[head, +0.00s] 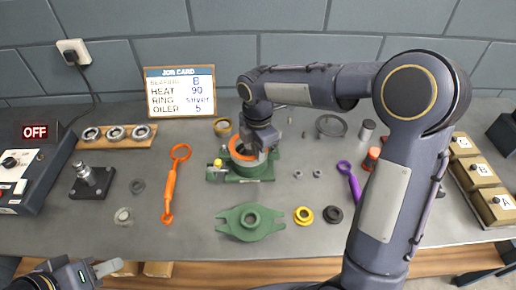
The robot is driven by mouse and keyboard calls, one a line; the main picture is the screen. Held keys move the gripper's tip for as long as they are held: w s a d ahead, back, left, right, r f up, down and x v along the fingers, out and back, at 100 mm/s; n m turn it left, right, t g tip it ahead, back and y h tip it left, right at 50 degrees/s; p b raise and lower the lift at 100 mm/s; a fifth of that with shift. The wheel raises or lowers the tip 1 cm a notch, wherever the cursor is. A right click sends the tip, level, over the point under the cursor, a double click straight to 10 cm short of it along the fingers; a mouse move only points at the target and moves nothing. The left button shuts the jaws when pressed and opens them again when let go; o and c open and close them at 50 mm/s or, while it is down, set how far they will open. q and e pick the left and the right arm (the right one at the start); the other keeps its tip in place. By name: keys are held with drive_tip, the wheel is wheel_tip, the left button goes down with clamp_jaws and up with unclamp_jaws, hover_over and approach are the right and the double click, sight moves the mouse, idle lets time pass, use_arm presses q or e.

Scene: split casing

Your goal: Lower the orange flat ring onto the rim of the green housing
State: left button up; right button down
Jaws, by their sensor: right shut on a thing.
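The orange flat ring (236,155) shows at the top of the green housing (249,172), left of my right gripper. From this angle I cannot tell whether it touches the rim or is held just above it. My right gripper (257,156) points down over the housing and is shut on the ring's right side, hiding that part of the ring and rim. My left gripper (100,270) is at the lower left front edge, far from the housing and partly cut off; its jaw opening is unclear.
A green cover with two lugs (268,233) lies in front of the housing. An orange wrench (169,200) lies to the left, a purple one (349,182) to the right. A yellow ring (303,216) and a black ring (334,215) lie nearby. A job card (180,91) stands behind.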

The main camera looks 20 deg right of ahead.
drive_tip(key=shift+f+b, duration=0.5)
drive_tip(key=shift+f, duration=0.45)
drive_tip(key=shift+f, duration=0.15)
drive_tip(key=c, duration=1.4)
unclamp_jaws()
drive_tip(key=shift+o, duration=0.2)
wheel_tip(320, 180, up, 11)
drive_tip(key=p, duration=0.9)
drive_tip(key=shift+f, duration=0.15)
